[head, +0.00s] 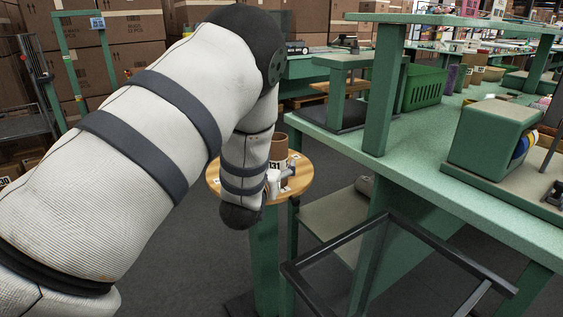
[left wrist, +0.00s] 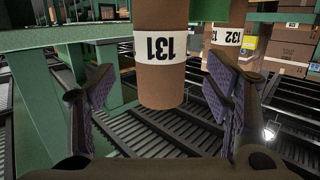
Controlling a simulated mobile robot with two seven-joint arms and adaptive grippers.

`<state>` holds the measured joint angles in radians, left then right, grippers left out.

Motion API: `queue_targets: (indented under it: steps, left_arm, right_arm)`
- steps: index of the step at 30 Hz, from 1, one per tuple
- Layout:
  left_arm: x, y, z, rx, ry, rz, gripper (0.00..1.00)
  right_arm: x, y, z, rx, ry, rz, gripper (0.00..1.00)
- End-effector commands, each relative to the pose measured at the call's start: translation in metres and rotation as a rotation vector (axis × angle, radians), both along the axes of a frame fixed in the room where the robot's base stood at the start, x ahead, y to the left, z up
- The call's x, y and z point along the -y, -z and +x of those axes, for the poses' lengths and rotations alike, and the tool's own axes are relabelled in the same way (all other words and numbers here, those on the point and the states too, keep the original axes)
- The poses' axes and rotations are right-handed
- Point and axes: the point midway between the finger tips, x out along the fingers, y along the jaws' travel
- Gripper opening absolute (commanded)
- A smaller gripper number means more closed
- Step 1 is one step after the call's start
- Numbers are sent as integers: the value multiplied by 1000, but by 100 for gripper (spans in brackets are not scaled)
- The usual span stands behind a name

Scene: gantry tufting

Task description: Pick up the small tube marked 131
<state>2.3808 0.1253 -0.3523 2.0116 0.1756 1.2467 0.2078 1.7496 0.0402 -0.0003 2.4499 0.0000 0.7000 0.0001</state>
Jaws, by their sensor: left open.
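The small brown tube marked 131 (head: 279,149) stands upright on a round wooden top (head: 303,182) in the head view. Its lower part is partly hidden by my left wrist and gripper (head: 280,178). In the left wrist view the tube (left wrist: 161,77) shows in the upper middle, with its white 131 label appearing inverted. The open fingers of my left gripper (left wrist: 160,108) lie on either side of the tube in the picture, apart from it. I cannot tell how far the tube is from the fingertips. My right gripper is not in view.
A tube marked 132 (left wrist: 226,36) shows to the right in the left wrist view. A green bench (head: 430,180) with a green basket (head: 424,87) stands right of the round top. A dark metal frame (head: 400,265) is in front. Cartons (head: 135,45) are stacked behind.

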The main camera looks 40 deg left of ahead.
Motion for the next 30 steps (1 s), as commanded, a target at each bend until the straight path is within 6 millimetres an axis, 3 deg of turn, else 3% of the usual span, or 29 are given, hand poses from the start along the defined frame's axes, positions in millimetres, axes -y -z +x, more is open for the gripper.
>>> queue_targets:
  steps: [10, 18, 25, 30]
  left_arm:
    - [-26, 12, 48, -4, 1, 0, 72]
    - [-30, 9, 53, -1, 1, -1, 72]
    - [-29, 9, 53, 0, 1, 0, 20]
    - [-29, 9, 53, 0, 1, 0, 19]
  right_arm:
    - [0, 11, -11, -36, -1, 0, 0]
    - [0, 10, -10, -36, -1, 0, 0]
    - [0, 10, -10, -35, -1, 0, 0]
    - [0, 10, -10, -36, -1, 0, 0]
